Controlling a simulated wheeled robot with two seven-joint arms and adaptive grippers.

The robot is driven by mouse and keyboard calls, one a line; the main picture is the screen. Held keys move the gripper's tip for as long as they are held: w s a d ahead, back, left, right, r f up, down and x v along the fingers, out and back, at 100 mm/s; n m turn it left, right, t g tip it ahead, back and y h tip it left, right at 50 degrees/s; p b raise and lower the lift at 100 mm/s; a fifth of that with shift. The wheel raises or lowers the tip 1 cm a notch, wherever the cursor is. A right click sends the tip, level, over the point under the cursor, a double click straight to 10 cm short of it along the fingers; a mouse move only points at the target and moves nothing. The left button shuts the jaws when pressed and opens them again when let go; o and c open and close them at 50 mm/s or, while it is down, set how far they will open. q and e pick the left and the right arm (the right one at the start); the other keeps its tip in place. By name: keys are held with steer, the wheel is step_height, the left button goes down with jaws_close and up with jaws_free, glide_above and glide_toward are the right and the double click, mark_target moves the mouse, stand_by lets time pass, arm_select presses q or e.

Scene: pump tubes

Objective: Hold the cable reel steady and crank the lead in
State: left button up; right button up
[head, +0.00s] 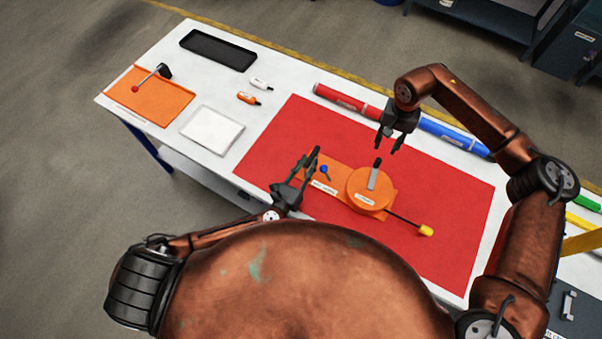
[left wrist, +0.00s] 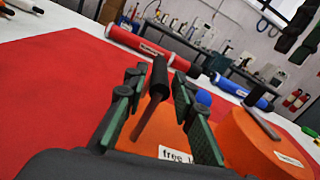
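The orange cable reel (head: 362,200) sits on an orange base plate (head: 337,172) on the red mat. On its top are a grey crank arm (head: 372,180) and a black crank knob (head: 378,162). A lead with a yellow end (head: 426,230) runs out to the lower right. My left gripper (head: 307,164) is at the plate's left end. In the left wrist view an upright handle with a black grip (left wrist: 159,73) stands between its open fingers, with gaps visible. My right gripper (head: 389,147) is open and empty above the crank knob, apart from it.
A blue knob (head: 324,169) stands on the plate, close to my left fingers. Red (head: 348,102) and blue (head: 452,134) tubes lie along the far edge. A black tray (head: 218,50), white pad (head: 212,131), markers and orange mat (head: 150,97) lie at left. The red mat (head: 290,125) is clear beyond the plate.

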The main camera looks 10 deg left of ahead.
mark_target(317, 147)
arm_select(q)
steer(key=x, duration=0.5)
steer(key=shift+w, duration=0.35)
jaws_close()
stand_by(0.4)
